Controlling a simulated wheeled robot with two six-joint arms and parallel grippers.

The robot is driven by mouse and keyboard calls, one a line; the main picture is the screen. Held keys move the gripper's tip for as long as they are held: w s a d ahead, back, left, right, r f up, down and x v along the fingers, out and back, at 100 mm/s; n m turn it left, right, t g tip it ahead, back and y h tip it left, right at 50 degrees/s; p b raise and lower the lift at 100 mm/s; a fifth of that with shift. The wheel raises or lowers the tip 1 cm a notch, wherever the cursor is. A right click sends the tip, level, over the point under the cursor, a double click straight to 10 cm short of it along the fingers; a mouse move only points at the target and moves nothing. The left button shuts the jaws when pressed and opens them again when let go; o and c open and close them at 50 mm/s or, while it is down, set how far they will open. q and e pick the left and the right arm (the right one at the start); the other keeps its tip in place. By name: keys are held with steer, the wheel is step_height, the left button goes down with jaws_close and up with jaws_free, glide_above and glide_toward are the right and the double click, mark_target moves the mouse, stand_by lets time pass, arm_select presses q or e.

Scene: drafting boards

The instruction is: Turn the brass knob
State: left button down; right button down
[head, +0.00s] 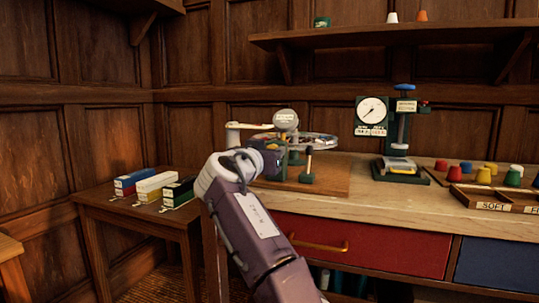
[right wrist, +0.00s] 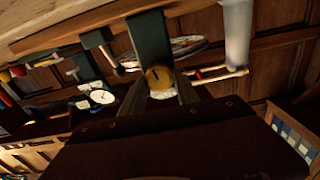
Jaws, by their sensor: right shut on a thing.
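The brass knob (right wrist: 160,77) is a round, yellowish knob with a dark mark on its face, on the dark green upright of a bench device. My right gripper (right wrist: 161,90) has one finger on each side of the knob and is shut on it. In the head view my right arm reaches up from the bottom to the green device (head: 301,165) with its wheel, on a wooden board. There the knob is hidden behind my wrist and hand. My left gripper is not in view.
A gauge device (head: 400,165) stands to the right on the bench (head: 350,205), with several coloured cups and a wooden tray (head: 492,200) beyond it. Several boxes (head: 157,187) lie on a low side table at the left. A shelf (head: 390,35) runs above.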

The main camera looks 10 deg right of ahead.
steer(key=shift+m, duration=1.1)
steer(key=c, duration=0.9)
jaws_free()
steer(key=b+v, duration=0.3)
steer(key=v, duration=0.6)
steer(key=shift+b, duration=0.3)
